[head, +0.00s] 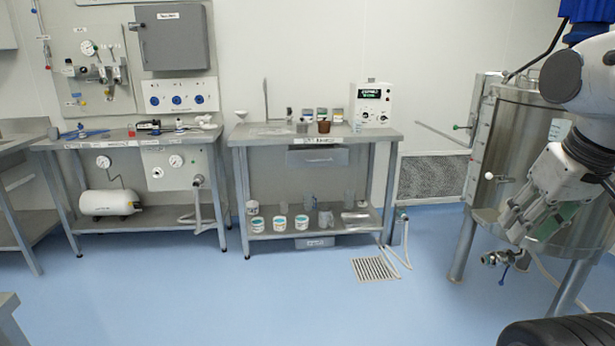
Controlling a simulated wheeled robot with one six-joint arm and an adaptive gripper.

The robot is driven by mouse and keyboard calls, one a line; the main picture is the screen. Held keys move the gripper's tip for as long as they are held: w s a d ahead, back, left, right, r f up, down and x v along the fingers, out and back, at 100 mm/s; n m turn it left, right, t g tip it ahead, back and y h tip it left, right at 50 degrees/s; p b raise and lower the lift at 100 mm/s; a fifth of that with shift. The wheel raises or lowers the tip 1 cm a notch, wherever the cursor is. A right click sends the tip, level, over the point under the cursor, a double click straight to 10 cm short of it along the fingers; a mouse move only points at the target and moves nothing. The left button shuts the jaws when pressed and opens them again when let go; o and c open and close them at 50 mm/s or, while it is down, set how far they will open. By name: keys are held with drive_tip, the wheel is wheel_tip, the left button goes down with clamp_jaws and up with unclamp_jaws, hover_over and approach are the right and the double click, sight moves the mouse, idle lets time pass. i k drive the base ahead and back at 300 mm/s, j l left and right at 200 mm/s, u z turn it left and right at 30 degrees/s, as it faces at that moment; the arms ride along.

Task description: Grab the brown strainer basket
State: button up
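A small brown cup-shaped object (324,127), which looks like the strainer basket, stands on the top of the middle steel table (270,138), right of its centre. It is small and far off, so its mesh does not show. My gripper (516,222) is at the right of the head view, pointing down and left in front of a large steel tank. It is well apart from the brown basket, to its right and nearer to me. The fingers are seen at an angle, and I cannot tell whether they are open or shut. No held object is visible.
A white box with a green display (370,105) stands right of the basket; small containers (308,115) stand close around it. The steel tank (520,150) is at right, a hose (401,250) and floor grate (375,269) before the table. Blue floor (220,300) is clear.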

sight(324, 125)
drive_tip(key=i, duration=1)
drive_tip(key=i+u, duration=0.1)
drive_tip(key=i, duration=0.85)
drive_tip(key=i+l, duration=0.15)
drive_tip(key=i, duration=0.85)
drive_tip(key=i+l, duration=0.1)
drive_tip(key=i, duration=0.9)
drive_tip(key=j+u, duration=0.05)
